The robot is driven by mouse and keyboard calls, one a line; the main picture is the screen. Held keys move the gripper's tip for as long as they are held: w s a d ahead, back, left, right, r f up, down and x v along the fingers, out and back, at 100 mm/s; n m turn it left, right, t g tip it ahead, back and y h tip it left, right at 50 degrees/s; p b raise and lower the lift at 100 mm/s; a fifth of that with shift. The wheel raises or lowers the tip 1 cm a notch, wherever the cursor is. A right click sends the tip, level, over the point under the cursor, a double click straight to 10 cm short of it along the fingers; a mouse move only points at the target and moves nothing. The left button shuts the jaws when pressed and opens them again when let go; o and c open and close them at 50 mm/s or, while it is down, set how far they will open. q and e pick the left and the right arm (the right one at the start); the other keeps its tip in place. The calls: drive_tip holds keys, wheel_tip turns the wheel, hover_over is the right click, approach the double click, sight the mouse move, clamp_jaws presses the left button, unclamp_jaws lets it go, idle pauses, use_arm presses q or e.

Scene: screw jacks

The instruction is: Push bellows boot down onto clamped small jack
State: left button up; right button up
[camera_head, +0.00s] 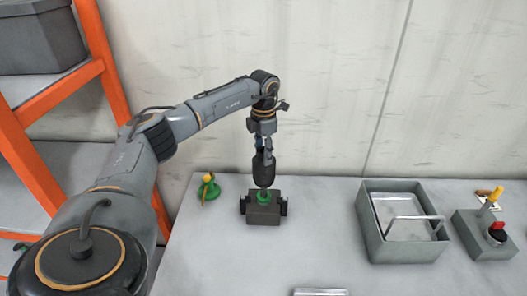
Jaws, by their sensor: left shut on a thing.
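My left gripper (262,152) points straight down over the grey table and is shut on a dark bellows boot (263,172). The boot hangs upright above the small green jack (263,197). The jack sits in a dark grey clamp block (263,213) with a black part on each side. The boot's lower end is at or just above the top of the jack; I cannot tell whether they touch. My right gripper is not in view.
Another green jack (208,188) with a yellow-orange part stands left of the clamp. A grey bin (373,246) with a wire handle and a grey box with a red knob (498,228) stand at the right. An orange shelf (103,75) is at the left. The table in front of the clamp is mostly clear.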

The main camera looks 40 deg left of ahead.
sight(263, 174)
use_arm(q)
drive_tip(key=shift+f+b, duration=0.95)
drive_tip(key=shift+f, duration=0.75)
drive_tip(key=shift+f+b, duration=0.4)
drive_tip(key=shift+f, duration=0.4)
drive_tip(key=shift+f+b, duration=1.35)
drive_tip(key=shift+f, duration=1)
drive_tip(key=o, duration=1.3)
wheel_tip(263, 174, up, 12)
